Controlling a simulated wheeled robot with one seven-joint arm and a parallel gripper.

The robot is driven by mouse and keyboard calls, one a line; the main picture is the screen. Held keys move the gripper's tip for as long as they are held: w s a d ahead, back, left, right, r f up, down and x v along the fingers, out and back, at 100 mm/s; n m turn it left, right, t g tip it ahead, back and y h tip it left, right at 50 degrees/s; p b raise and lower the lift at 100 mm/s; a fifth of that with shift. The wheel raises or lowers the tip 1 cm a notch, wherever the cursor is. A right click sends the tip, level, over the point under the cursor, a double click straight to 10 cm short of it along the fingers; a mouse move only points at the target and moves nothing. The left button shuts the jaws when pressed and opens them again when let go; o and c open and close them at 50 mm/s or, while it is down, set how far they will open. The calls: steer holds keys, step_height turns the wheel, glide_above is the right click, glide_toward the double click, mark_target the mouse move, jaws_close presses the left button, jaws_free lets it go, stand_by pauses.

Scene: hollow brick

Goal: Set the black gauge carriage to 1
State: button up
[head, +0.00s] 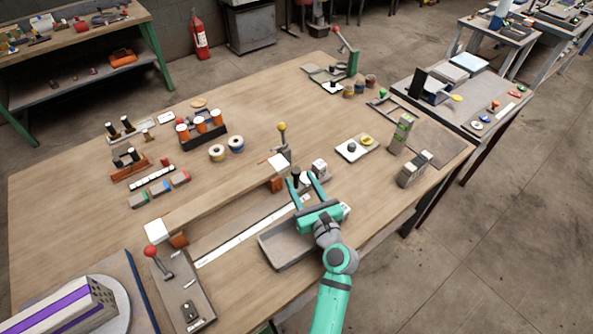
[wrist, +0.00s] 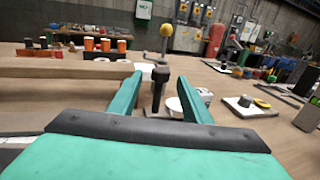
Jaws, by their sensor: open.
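The black gauge carriage shows in the wrist view as a dark upright post with a wider black knob (wrist: 160,74) between my fingers. In the head view its dark top (head: 296,181) is by the far right end of a long white scale strip (head: 245,236). The scale's figures are too small to read. My gripper (head: 302,178) is open, with its two teal fingers (wrist: 159,82) on either side of the post. I see a gap at each side in the wrist view. The carriage's base is partly hidden by my gripper.
A wooden beam (head: 220,198) runs along the scale's left side. A yellow-knobbed lever (head: 282,128) stands just beyond the carriage. A white block (head: 319,166) is close to my right finger. A grey tray (head: 284,252) lies beneath my arm. Clear tabletop lies farther back.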

mark_target(298, 176)
steer(key=shift+x, duration=2.35)
jaws_close()
